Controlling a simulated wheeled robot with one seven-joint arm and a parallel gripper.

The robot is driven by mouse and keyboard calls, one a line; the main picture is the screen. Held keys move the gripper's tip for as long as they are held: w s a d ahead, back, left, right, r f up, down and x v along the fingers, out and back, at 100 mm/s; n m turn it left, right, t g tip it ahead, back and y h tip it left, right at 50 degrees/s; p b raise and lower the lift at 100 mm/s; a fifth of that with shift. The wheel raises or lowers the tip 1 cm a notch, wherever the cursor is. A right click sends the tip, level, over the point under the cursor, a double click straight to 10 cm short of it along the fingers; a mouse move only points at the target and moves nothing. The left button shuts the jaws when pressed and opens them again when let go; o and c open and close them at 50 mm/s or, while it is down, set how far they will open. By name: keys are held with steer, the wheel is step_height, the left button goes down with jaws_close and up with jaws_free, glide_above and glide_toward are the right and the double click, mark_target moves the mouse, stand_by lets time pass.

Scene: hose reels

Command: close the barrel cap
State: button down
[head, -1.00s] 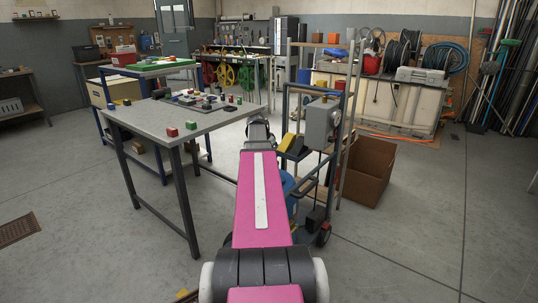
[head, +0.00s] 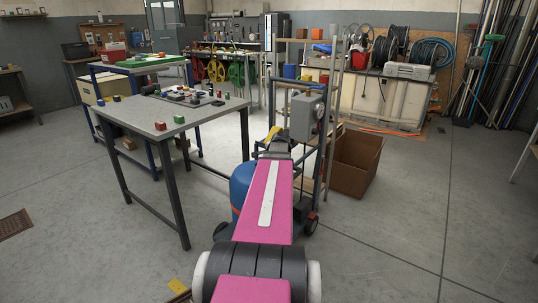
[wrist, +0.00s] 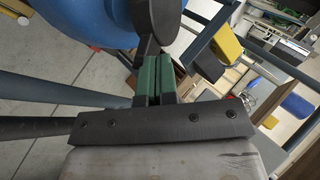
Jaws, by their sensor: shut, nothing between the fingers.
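A dark, rounded piece (wrist: 155,25), possibly the barrel cap, shows at the top centre in front of the blue. My gripper (wrist: 154,65) has green fingers closed together and empty, right by the lower end of this dark piece. I cannot tell whether they touch. In the head view my gripper's fingertips are hidden or too small to tell.
A blue-framed rack with a grey box (head: 305,118) stands just beyond my arm. A brown bin (head: 355,163) is to its right. A grey-topped table (head: 160,117) stands at left with small blocks on it. The floor at right front is clear.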

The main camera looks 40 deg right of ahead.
steer(key=shift+s+d+f, duration=0.25)
steer(key=shift+s+f, duration=0.65)
steer(key=shift+f, duration=0.3)
steer(key=shift+s+d+f, duration=0.15)
steer(key=shift+s+f, duration=0.2)
steer(key=shift+f, duration=0.45)
steer(key=shift+w+f, duration=0.1)
steer(key=shift+w+a+f, duration=0.2)
steer(key=shift+w+f, duration=0.05)
steer(key=shift+w, duration=0.35)
steer(key=s+d+v, duration=0.1)
steer(key=v, duration=1.1)
steer(key=shift+s+f, duration=0.2)
steer(key=shift+f, duration=0.15)
steer(key=shift+d, duration=0.1)
